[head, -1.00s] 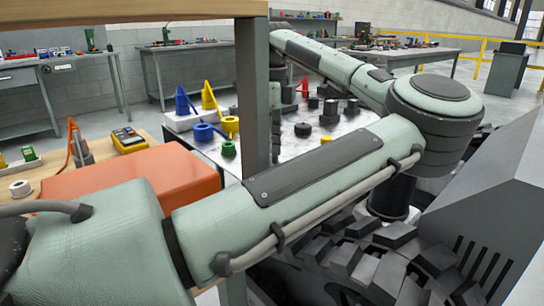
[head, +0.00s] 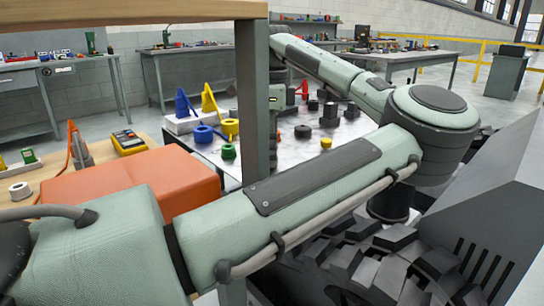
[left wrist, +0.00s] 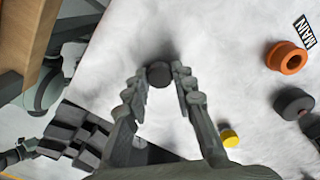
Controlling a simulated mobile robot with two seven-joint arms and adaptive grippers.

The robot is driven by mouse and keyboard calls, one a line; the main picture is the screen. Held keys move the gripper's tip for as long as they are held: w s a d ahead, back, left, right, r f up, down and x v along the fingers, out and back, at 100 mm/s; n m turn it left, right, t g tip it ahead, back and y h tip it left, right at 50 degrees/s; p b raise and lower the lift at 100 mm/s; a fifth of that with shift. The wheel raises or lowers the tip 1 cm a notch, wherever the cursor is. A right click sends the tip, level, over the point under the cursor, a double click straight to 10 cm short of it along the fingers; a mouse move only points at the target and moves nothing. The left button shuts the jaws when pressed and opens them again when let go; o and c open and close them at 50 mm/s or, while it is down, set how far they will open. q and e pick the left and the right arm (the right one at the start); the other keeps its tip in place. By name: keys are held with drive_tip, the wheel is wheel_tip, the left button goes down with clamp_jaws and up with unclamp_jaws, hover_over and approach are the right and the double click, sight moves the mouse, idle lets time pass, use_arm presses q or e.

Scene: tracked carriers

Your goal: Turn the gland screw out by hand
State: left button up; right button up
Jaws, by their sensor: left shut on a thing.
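In the left wrist view a dark round cap, which looks to be the gland screw (left wrist: 159,71), sits between the fingertips of my left gripper (left wrist: 159,80). The fingers are shut on it from both sides. It is seen from above, so its thread and how far it stands out cannot be told. In the head view my left forearm reaches back to the bench, and the fingers are hidden behind the grey post. My right gripper is not in view.
The light bench top (head: 330,131) holds several dark pieces, a blue ring (head: 203,134) and a green piece (head: 228,151). An orange ring (left wrist: 288,58) and a yellow piece (left wrist: 229,138) lie right of my fingers. A grey post (head: 253,100) and an orange box (head: 135,184) stand nearer.

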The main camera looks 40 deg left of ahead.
use_arm(q)
drive_tip(key=n, duration=0.5)
drive_tip(key=shift+n, duration=0.3)
drive_tip(key=n, duration=0.9)
drive_tip(key=shift+n, duration=0.3)
drive_tip(key=shift+b, duration=0.3)
drive_tip(key=n, duration=0.4)
drive_tip(key=shift+n, duration=0.4)
